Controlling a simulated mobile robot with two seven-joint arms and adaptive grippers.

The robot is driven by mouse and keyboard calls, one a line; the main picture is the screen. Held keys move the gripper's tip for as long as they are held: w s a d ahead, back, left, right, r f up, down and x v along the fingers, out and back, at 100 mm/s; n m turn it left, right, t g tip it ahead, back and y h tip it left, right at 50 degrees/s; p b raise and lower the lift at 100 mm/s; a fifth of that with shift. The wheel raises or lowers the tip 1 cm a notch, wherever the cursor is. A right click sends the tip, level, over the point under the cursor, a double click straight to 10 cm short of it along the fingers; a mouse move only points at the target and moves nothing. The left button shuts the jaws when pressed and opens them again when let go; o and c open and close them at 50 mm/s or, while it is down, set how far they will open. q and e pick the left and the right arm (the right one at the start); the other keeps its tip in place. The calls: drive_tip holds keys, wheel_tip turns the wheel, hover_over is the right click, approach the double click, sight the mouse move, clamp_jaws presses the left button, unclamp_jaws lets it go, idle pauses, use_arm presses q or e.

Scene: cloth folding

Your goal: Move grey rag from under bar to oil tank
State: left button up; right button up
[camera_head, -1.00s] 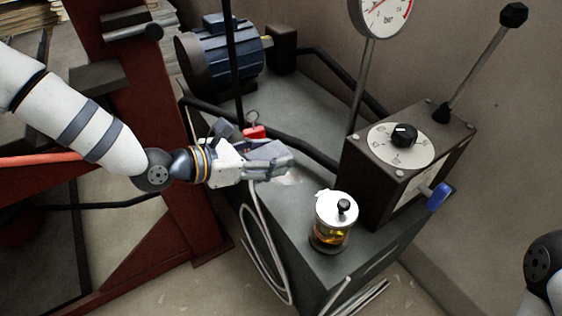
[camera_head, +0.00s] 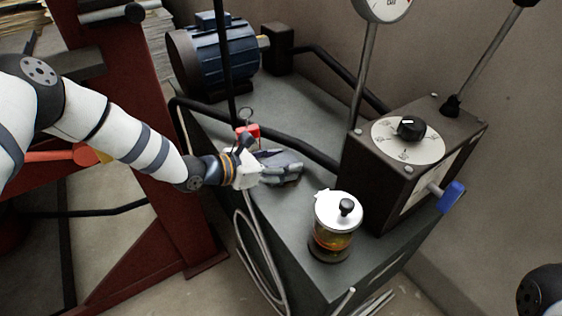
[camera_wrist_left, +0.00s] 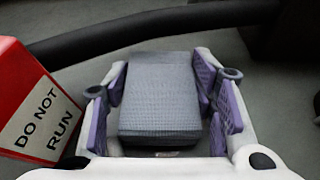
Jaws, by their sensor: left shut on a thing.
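The grey rag (camera_wrist_left: 160,98) is a folded, woven-textured pad seen in the left wrist view. It lies between the purple-lined fingers of my left gripper (camera_wrist_left: 165,112), which is shut on it. In the head view my left gripper (camera_head: 280,170) is low over the top of the grey oil tank (camera_head: 210,122), on the near side of the black bar (camera_head: 318,155). I cannot tell whether the rag touches the tank top, and fingers partly hide it there. My right gripper is out of view.
A red "DO NOT RUN" tag (camera_wrist_left: 38,105) hangs close beside the left gripper. A lidded glass jar with amber liquid (camera_head: 333,232) stands to its right. A black control box (camera_head: 405,185), blue motor (camera_head: 222,55) and red frame (camera_head: 165,180) surround the area.

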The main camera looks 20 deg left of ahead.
use_arm(q)
drive_tip(key=o, duration=1.1)
